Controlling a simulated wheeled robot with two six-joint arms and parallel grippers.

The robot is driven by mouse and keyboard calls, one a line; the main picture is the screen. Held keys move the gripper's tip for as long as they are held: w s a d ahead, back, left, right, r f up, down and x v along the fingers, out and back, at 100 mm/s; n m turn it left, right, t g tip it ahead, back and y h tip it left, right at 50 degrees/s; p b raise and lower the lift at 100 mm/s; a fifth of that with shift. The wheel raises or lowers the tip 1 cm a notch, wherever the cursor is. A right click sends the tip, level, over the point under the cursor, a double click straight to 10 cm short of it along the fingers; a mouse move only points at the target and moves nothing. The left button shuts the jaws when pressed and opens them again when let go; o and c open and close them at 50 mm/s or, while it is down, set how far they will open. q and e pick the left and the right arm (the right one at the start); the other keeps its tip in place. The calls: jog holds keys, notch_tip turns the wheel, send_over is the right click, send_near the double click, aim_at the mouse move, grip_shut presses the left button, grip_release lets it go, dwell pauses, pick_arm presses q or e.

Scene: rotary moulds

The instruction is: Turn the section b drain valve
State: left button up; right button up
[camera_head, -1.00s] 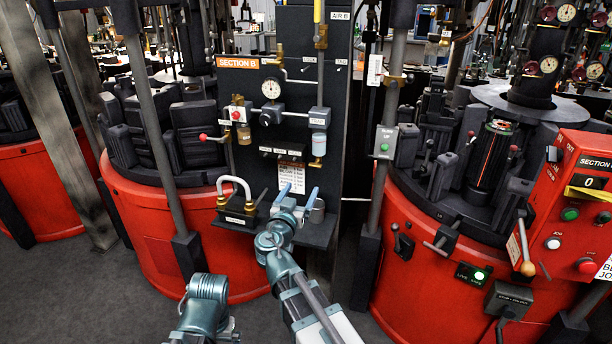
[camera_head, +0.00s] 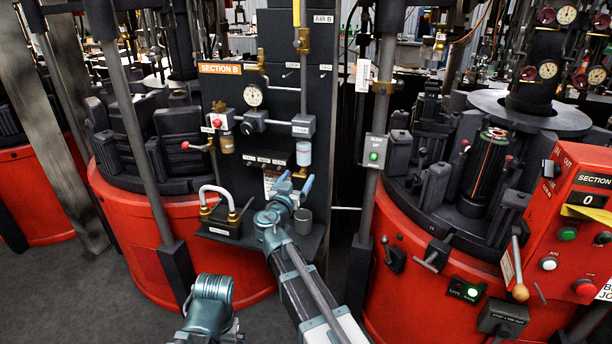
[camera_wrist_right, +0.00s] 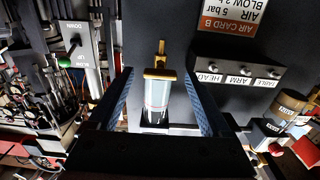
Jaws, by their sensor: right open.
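The section B drain valve looks like the small brass fitting (camera_head: 301,173) under the clear filter bowl (camera_head: 303,153) on the dark panel, below the orange SECTION B label (camera_head: 220,68). My right gripper (camera_head: 295,182) is open just below it in the head view, fingers pointing at the panel. In the right wrist view, which is upside down, the brass fitting (camera_wrist_right: 161,65) and bowl (camera_wrist_right: 156,95) appear between the two spread fingers (camera_wrist_right: 159,78). I see no contact, but cannot judge the depth.
An amber bowl (camera_head: 227,145) and a gauge (camera_head: 253,95) are on the same panel. A white bent pipe (camera_head: 216,190) and a grey cup (camera_head: 303,217) stand on the shelf below. Red mould machines flank the panel, with a grey post (camera_head: 383,90) on the right.

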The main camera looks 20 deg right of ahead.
jog(key=shift+w+d, duration=0.2)
jog(key=shift+w, duration=0.1)
grip_shut()
